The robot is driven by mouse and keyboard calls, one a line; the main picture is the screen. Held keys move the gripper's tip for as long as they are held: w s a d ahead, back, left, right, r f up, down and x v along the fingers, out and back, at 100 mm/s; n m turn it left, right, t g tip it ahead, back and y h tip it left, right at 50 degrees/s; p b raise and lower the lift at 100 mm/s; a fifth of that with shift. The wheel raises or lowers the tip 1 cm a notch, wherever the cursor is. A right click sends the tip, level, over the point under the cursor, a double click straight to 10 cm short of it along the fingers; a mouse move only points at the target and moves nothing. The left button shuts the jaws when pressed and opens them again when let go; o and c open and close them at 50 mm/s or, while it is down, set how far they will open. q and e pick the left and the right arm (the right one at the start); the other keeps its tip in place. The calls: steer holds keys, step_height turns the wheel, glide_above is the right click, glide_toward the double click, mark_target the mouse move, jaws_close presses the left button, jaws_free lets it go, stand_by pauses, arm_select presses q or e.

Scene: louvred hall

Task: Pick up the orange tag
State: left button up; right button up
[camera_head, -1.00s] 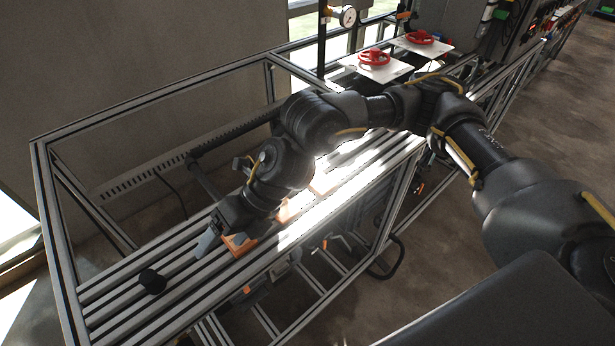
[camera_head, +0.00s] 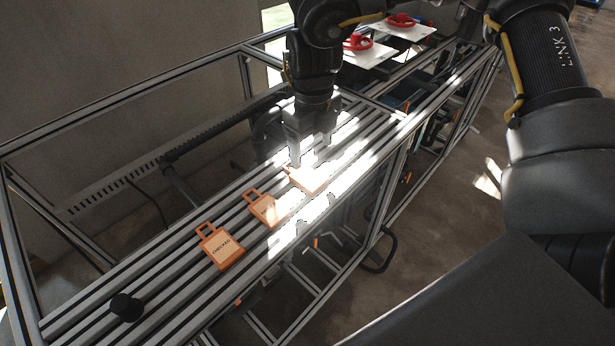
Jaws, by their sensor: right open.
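Three orange tags with handle loops lie in a row on the slatted metal bench (camera_head: 165,262). The nearest tag (camera_head: 224,252) bears dark lettering and lies flat. The middle tag (camera_head: 263,208) lies just beyond it, partly in bright light. The far tag (camera_head: 305,181) is partly washed out by glare. My right gripper (camera_head: 308,158) points down, open, close to the far tag; glare hides its fingertips and whether they touch the tag. My left gripper is out of view.
A black knob (camera_head: 126,306) sits at the bench's near left end. Metal frame posts and rails surround the bench. Red handwheels (camera_head: 357,42) on white plates stand behind. The slats between the knob and the nearest tag are clear.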

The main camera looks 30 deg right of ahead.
mark_target(311, 179)
steer(key=shift+f, duration=1.5)
step_height(311, 179, down, 5)
steer(key=shift+s+a+r+p, duration=0.15)
steer(key=shift+r+p, duration=0.05)
steer(key=shift+p, duration=0.65)
steer(key=shift+f, duration=0.3)
steer(key=shift+c, duration=0.3)
steer(key=c, duration=1)
